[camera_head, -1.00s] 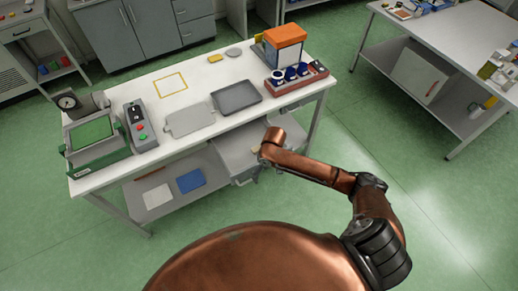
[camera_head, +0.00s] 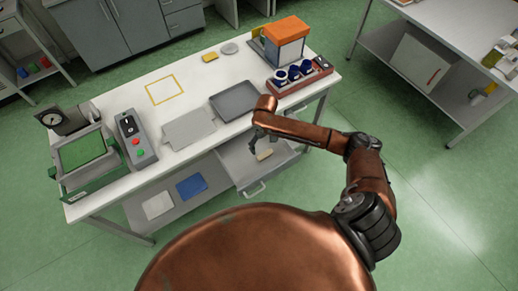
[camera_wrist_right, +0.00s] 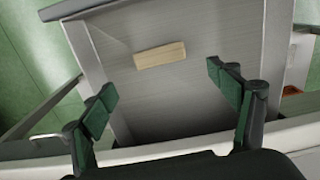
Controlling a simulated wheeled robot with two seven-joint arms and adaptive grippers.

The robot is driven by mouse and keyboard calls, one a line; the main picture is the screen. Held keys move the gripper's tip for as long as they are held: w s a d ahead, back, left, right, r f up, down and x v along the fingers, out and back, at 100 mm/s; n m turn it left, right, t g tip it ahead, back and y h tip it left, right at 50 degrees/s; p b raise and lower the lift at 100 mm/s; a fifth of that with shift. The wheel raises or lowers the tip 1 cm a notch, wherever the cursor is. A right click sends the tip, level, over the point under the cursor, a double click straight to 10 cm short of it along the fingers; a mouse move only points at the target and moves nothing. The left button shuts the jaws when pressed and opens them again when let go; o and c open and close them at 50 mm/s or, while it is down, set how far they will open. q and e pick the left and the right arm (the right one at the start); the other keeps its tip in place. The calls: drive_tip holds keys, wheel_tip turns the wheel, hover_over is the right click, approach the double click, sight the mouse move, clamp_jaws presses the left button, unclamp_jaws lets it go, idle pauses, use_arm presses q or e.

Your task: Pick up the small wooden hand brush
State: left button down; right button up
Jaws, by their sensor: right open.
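The small wooden hand brush (camera_head: 264,154) shows as a pale tan block in the open grey drawer (camera_head: 243,166) under the workbench. In the right wrist view the brush (camera_wrist_right: 160,54) lies on the drawer floor (camera_wrist_right: 185,95), beyond and between my fingertips, not touching them. Its bristles cannot be made out. My right gripper (camera_head: 261,145) is over the drawer beside the bench's front edge. In the right wrist view my right gripper (camera_wrist_right: 161,84) is open and empty, its green-padded fingers spread wide. My left gripper is not in view.
The bench top (camera_head: 205,82) overhangs the back of the drawer. On it stand a grey tray (camera_head: 235,100), a red rack with blue-and-white items (camera_head: 300,78), an orange-topped box (camera_head: 288,42) and a control box (camera_head: 136,142). Green floor is free at right.

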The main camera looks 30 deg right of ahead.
sight(265, 154)
drive_tip(key=shift+d+f, duration=0.1)
drive_tip(key=shift+f, duration=0.35)
drive_tip(key=shift+s+f, duration=0.15)
drive_tip(key=shift+f, duration=0.2)
drive_tip(key=shift+a+f, duration=0.2)
drive_tip(key=shift+f, duration=0.6)
drive_tip(key=f, duration=0.3)
drive_tip(key=shift+s+f, duration=0.2)
drive_tip(key=shift+f, duration=0.1)
drive_tip(key=shift+d+f, duration=0.1)
drive_tip(key=shift+f, duration=0.2)
drive_tip(key=c, duration=0.8)
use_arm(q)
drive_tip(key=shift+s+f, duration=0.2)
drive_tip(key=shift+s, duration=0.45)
use_arm(e)
drive_tip(key=c, duration=0.4)
